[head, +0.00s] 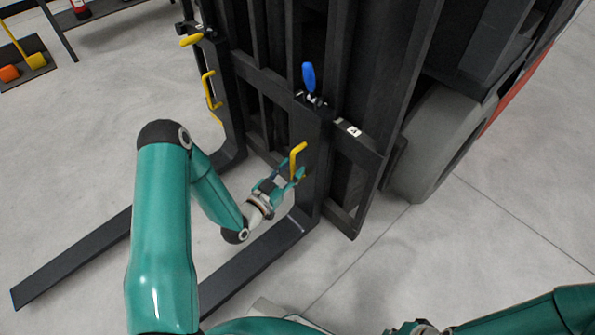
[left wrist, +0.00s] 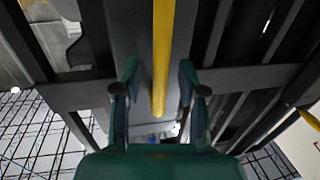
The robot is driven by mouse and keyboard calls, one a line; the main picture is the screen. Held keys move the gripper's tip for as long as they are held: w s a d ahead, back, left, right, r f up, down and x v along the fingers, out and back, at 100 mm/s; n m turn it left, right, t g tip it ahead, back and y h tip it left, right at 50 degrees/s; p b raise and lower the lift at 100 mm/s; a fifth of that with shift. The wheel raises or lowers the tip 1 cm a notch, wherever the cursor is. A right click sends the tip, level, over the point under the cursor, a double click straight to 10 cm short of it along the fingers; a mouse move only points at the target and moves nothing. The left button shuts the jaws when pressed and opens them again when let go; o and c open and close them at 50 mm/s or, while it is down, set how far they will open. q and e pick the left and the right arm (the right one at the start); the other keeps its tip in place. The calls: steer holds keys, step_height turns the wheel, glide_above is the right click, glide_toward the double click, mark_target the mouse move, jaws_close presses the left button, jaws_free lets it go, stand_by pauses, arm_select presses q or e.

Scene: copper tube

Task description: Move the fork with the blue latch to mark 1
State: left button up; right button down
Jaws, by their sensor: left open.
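The fork with the blue latch (head: 262,250) is the right-hand dark fork in the head view. Its blue latch (head: 308,78) stands upright at the top of the shank. A yellow handle (head: 298,160) sticks out from this shank. My left gripper (head: 290,178) is open at the handle's lower part. In the left wrist view the yellow handle (left wrist: 160,60) runs between the two spread fingers, with gaps on both sides. A small white number plate (head: 350,128) is on the carriage right of the latch; I cannot read mark 1. Only a part of my right gripper (head: 405,328) shows at the bottom edge.
The other fork (head: 75,255), with a yellow latch (head: 191,40) and yellow handle (head: 210,90), stands to the left. The forklift's grey wheel (head: 435,140) is at right.

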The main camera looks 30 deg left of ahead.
arm_select(q)
steer(key=shift+w, duration=0.5)
jaws_close()
